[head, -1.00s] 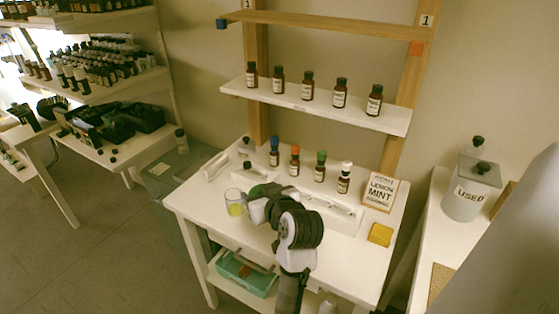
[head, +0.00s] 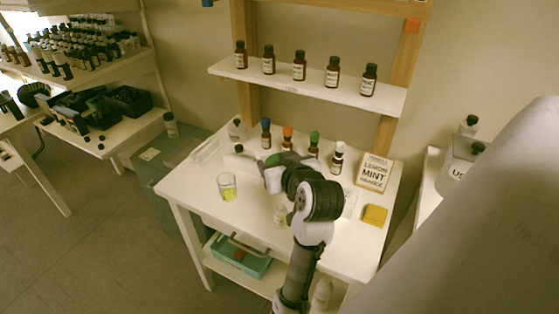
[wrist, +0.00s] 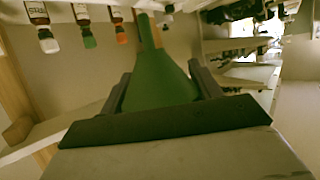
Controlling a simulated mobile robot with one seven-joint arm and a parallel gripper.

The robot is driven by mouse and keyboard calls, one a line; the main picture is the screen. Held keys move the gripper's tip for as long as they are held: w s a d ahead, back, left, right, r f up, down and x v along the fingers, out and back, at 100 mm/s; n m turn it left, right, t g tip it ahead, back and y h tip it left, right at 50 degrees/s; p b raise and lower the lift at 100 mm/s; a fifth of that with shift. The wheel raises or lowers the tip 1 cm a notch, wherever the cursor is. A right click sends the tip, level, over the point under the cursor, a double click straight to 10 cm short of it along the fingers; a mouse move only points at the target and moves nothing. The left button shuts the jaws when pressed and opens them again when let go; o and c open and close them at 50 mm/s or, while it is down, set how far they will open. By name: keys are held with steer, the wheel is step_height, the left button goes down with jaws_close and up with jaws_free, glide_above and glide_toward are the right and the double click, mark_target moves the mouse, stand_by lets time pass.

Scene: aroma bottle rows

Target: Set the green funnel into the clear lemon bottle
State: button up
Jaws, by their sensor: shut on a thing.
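The green funnel (wrist: 155,80) is between the two fingers of my gripper (wrist: 160,92) in the wrist view, its narrow end pointing away from the camera. In the head view a bit of the funnel (head: 272,159) shows at my gripper (head: 268,174), which is above the table. A small clear bottle (head: 281,215) stands on the table just in front of and below my gripper, partly beside my arm. I take it for the lemon bottle, but its label is too small to read. My gripper is apart from it.
A glass with yellow liquid (head: 228,188) stands left of my gripper. Bottles with blue (head: 266,135), orange, green and white caps (head: 337,158) stand behind it. A LEMON MINT card (head: 374,173) and yellow sponge (head: 375,215) are at right. A shelf (head: 300,86) holds several brown bottles.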

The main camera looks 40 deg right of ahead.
steer(key=shift+f+b, duration=1.55)
steer(key=shift+f, duration=1)
steer(key=shift+f+b, duration=1.1)
steer(key=shift+f, duration=1.35)
steer(key=o, duration=1)
steer(key=shift+o, duration=0.2)
steer(key=p+v, duration=1.1)
steer(key=v, duration=0.2)
steer(key=shift+s+r, duration=0.25)
steer(key=shift+s, duration=0.05)
steer(key=shift+a+f, duration=0.1)
